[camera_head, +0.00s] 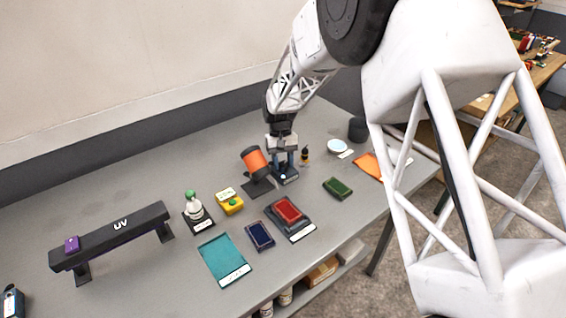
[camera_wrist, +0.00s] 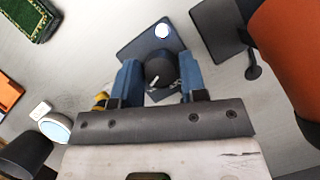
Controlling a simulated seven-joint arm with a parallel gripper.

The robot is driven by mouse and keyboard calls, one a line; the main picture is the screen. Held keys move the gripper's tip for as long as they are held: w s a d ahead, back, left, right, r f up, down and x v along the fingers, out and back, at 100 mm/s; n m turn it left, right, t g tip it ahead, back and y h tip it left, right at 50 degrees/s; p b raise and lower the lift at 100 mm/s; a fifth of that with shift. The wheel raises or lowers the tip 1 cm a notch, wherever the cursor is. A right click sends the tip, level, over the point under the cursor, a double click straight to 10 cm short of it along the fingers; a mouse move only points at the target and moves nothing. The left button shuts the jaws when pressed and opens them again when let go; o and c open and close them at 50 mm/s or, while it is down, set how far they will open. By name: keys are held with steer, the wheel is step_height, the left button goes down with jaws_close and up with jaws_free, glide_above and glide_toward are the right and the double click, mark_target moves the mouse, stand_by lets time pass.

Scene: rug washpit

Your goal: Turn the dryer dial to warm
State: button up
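The dryer dial (camera_wrist: 158,70) is a dark round knob with a white pointer mark, set on a dark base plate (camera_wrist: 136,48) with a lit whitish lamp (camera_wrist: 162,31). The mark points toward the lower left in the wrist view. My gripper (camera_wrist: 159,76) has its two blue fingers on either side of the knob, close against it, and appears shut on it. In the head view my gripper (camera_head: 284,163) points down over the plate and hides the knob. The orange dryer (camera_head: 257,161) stands just left of it. Setting labels are not readable.
A red pad in a tray (camera_head: 299,228), a green brush-like block (camera_head: 337,188) and a yellow box (camera_head: 230,202) lie nearby. A UV bar (camera_head: 112,236) is at the left. The table's back strip is clear.

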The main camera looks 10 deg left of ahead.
steer(key=c, duration=0.5)
steer(key=shift+m, duration=0.4)
steer(key=shift+d+m+y, duration=0.1)
steer(key=shift+m+y, duration=0.5)
steer(key=shift+m, duration=0.7)
steer(key=shift+m+y, duration=0.6)
steer(key=shift+m, duration=0.7)
steer(key=o, duration=0.9)
